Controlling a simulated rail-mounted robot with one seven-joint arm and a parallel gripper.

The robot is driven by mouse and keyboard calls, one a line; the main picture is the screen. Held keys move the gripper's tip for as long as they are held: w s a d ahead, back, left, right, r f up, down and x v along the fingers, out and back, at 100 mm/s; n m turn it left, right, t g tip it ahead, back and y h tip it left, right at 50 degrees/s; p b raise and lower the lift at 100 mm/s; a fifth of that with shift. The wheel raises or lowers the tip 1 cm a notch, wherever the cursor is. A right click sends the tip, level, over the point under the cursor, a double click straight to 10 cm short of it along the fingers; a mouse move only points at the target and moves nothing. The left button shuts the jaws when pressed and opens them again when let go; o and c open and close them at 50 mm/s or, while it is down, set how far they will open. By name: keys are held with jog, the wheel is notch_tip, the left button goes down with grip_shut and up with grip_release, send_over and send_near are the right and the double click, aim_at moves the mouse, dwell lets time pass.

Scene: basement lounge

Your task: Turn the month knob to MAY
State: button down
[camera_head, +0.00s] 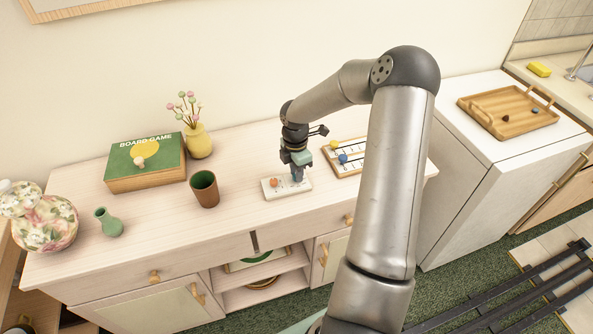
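A small white block (271,192) lies on the pale wooden cabinet, with a round orange knob (274,182) on its left part. Its markings are too small to read, so I cannot tell which month is set. My gripper (297,179) points down at the right part of the block, to the right of the orange knob. It hides that part, and any second knob there is hidden. I cannot tell whether the fingers touch the block, or whether they are open or shut.
A board with yellow and blue balls (344,159) lies right of my gripper, partly behind my arm. A brown cup (205,189) stands to the left. Farther left are a board game box (146,171), a yellow vase (199,143) and a green vase (108,223).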

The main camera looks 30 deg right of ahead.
jog(key=shift+m, duration=0.3)
jog(key=m+b, duration=0.1)
jog(key=m, duration=0.2)
jog(key=shift+m+b, duration=0.35)
jog(key=shift+m, duration=0.05)
jog(key=m+b, duration=0.2)
jog(key=m, duration=0.2)
jog(key=shift+f, duration=0.1)
jog(key=m+b, duration=0.2)
jog(key=m, duration=0.3)
jog(key=shift+m+y, duration=0.3)
jog(key=shift+m, duration=0.1)
jog(key=shift+s+m+t+b, duration=0.1)
jog(key=shift+m+t+b, duration=0.2)
jog(key=shift+m+b, duration=1.1)
jog(key=shift+m+p, duration=0.35)
jog(key=shift+m, duration=0.25)
jog(key=c, duration=1.2)
grip_release()
